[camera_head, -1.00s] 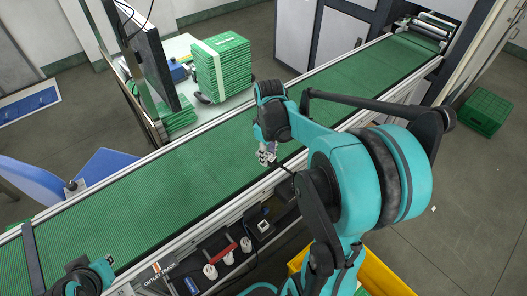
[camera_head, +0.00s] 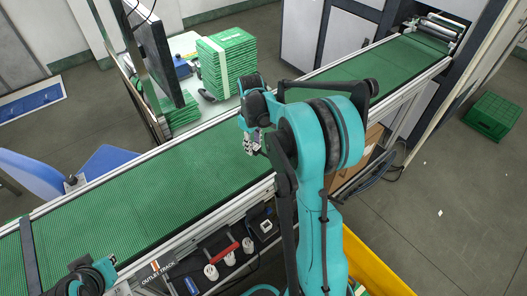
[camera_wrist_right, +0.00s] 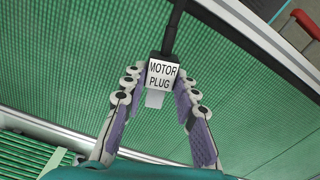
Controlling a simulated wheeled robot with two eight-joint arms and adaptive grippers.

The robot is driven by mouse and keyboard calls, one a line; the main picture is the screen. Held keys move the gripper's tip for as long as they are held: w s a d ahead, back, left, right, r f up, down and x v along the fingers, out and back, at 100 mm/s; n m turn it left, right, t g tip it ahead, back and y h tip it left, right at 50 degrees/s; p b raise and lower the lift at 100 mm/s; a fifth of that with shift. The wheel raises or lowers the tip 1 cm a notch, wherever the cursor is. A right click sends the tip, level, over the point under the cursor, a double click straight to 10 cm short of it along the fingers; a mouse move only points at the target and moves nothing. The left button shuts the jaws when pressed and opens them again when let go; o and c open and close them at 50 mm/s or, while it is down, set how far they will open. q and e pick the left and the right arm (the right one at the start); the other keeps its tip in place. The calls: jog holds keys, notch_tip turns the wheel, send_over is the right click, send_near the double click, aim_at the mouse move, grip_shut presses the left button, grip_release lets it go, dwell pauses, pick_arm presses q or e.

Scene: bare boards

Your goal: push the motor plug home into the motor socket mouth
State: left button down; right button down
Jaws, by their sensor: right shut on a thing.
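My right gripper (camera_head: 252,143) hangs over the near side of the green conveyor in the head view. In the right wrist view my right gripper (camera_wrist_right: 160,92) is shut on the motor plug (camera_wrist_right: 162,74), a small white block with a black label surround and a dark cable at its top. A pale tip of the plug points down between the fingers, clear of any socket. My left gripper (camera_head: 95,278) is at the bottom left, partly cut off; its fingers are not clear. No motor socket label is readable; a black unit with a white square face (camera_head: 266,226) sits below the conveyor's near edge.
The outlet track (camera_head: 160,278) runs along the conveyor's near side, with white round plugs (camera_head: 210,271) and a red bar (camera_head: 226,249). A stack of green trays (camera_head: 226,62) and a dark monitor (camera_head: 155,55) stand beyond. The conveyor belt (camera_head: 140,200) is bare.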

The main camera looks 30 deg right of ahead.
jog(key=f, duration=0.1)
jog(key=w+f+b, duration=0.1)
jog(key=f, duration=0.1)
jog(key=shift+f, duration=0.6)
jog(key=shift+f, duration=0.15)
jog(key=c, duration=1.2)
grip_release()
